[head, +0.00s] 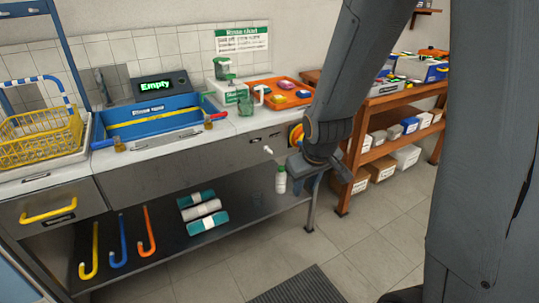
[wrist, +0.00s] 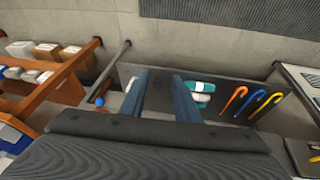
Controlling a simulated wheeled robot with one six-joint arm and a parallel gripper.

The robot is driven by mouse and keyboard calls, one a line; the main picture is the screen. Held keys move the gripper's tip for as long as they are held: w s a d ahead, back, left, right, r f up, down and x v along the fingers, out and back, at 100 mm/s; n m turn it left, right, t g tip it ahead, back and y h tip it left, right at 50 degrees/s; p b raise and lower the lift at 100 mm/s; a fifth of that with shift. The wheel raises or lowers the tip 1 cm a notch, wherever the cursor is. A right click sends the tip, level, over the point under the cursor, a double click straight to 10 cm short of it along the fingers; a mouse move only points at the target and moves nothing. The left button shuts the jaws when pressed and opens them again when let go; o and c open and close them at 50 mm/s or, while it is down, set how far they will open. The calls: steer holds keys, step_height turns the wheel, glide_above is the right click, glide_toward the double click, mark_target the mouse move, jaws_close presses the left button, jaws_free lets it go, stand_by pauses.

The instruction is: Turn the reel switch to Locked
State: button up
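The switch that fits the reel switch is a small white lever (head: 267,150) on the steel front of the bench, near its right end. I cannot read its marking or its setting. An orange and yellow round reel (head: 296,135) sits just right of it, partly hidden behind my arm. My gripper (wrist: 158,85) shows in the wrist view with its two blue-grey fingers apart and nothing between them. In the head view it hangs at the bench's right end, close to the reel and right of the lever. The wrist view does not clearly show the switch.
A lower shelf (head: 150,240) holds rolled teal and white bundles, a white bottle (head: 281,180) and coloured hooks. A blue basin (head: 160,120) and an orange tray (head: 280,92) are on the bench. A wooden shelf rack (head: 352,165) stands right. Floor in front is clear around a dark mat (head: 300,287).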

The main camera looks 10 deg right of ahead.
steer(key=w+d+f+n+t+y+b, duration=0.1)
steer(key=w+f+n+t+b, duration=0.35)
steer(key=w, duration=1.15)
steer(key=n+t+y+b, duration=0.2)
steer(key=n+t+y, duration=0.3)
steer(key=t, duration=0.3)
glide_toward(269, 151)
steer(key=shift+x, duration=4.4)
steer(key=shift+a, duration=0.1)
steer(key=shift+c, duration=0.4)
jaws_close()
